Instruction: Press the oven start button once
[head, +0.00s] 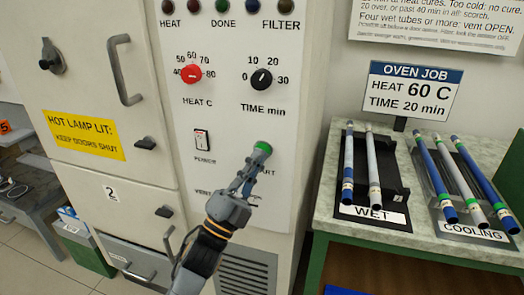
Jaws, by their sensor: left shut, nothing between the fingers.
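The green start button (263,147) is on the oven's light panel (225,125), with its label partly hidden by my gripper. My left gripper (259,157) is shut and empty, its fingertips at the lower edge of the button. I cannot tell whether they touch it. The red heat knob (191,73) points near 60 to 70. The black time knob (262,79) is to its right. The power switch (202,140) is left of the button. The vent label below is partly covered by my gripper. My right gripper is not in view.
Oven doors with handles (124,70) are on the left, closed. A bench (420,235) on the right carries a wet rack (375,215) and a cooling rack (470,230) with rods. A sign (410,90) reads heat 60 C, time 20 min.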

